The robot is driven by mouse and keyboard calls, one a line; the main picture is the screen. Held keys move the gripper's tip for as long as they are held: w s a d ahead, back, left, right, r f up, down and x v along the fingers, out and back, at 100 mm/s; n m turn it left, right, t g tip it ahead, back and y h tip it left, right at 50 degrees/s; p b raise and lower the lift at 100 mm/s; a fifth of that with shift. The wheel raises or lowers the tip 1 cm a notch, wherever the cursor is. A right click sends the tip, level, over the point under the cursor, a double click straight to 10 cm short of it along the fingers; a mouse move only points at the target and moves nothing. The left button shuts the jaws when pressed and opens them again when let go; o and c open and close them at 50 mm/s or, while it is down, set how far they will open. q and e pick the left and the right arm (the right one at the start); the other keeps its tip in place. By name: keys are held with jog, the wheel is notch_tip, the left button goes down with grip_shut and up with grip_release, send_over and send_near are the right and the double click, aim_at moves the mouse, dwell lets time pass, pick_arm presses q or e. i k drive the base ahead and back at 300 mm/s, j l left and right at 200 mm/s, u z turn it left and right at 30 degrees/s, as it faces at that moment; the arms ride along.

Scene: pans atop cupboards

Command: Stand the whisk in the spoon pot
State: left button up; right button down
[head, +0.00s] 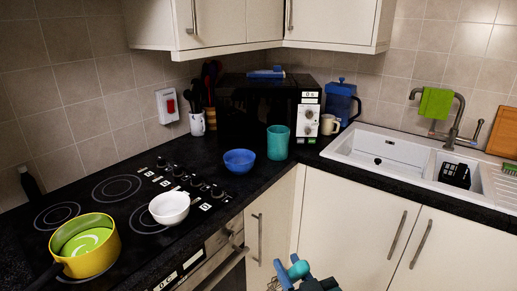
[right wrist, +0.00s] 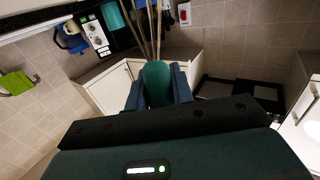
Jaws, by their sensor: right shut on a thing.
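The spoon pot (head: 197,123) is a white pot at the back of the counter, left of the microwave. Dark and red utensils (head: 208,85) stand in it. My right gripper (head: 293,275) is low at the bottom edge of the head view, in front of the cupboards and well away from the pot. It is shut on the whisk's teal handle (right wrist: 157,82), which sits between its blue fingers in the right wrist view. The whisk's thin wires (right wrist: 149,30) run upward from the handle there. In the head view the whisk is mostly cut off. My left gripper is not in view.
A yellow pan (head: 105,253) sits on the hob. The black microwave (head: 243,112) fills the corner, under wall cupboards. The sink (head: 350,151) is at right.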

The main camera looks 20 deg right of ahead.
aim_at(280, 159)
jog(key=u, duration=0.3)
jog(key=l+u, duration=0.65)
jog(key=l, duration=0.2)
jog(key=l+u, duration=0.25)
jog(key=l, duration=1.2)
jog(key=k+l, duration=0.1)
jog(key=l, duration=0.45)
jog(key=k+l, duration=0.1)
jog(key=l, duration=0.45)
